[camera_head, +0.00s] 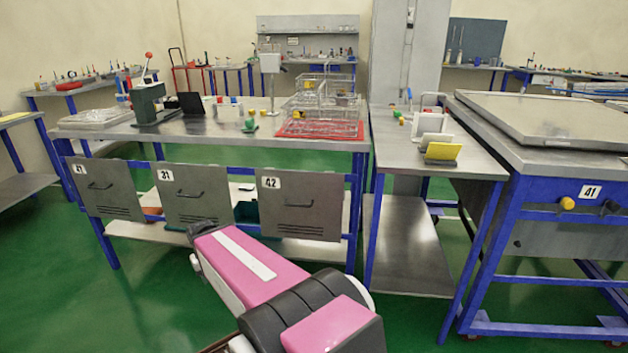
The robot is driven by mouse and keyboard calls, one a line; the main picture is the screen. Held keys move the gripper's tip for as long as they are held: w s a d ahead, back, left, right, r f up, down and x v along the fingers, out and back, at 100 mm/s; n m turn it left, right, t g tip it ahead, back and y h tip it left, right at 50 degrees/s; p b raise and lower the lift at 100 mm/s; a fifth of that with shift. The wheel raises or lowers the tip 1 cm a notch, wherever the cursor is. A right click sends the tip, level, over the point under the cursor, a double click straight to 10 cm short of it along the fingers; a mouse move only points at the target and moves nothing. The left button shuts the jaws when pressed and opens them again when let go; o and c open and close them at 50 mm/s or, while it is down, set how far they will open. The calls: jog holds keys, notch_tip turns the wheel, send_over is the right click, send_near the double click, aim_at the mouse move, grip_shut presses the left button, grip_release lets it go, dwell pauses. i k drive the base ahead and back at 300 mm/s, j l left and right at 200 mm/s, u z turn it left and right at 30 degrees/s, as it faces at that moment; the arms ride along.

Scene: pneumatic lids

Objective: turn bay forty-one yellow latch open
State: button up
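Bay 41 is the blue-framed steel table at the right, marked by a white label "41" (590,191) on its front rail. The yellow latch (567,203) sits just left of that label. A small dark fitting (609,207) is right of the latch. The latch is small in the picture, so I cannot tell which way it is turned. My pink and dark grey arm shows at the bottom centre, well left of the latch. My gripper is not in view.
A large flat lid (556,115) lies on top of bay 41. A narrow steel table (430,160) with a lower shelf stands directly left of it. The bench further left carries hanging panels, one labelled 42 (300,203). Green floor (410,325) is open in front.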

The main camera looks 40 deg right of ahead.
aim_at(565, 203)
jog(key=z, duration=3.4)
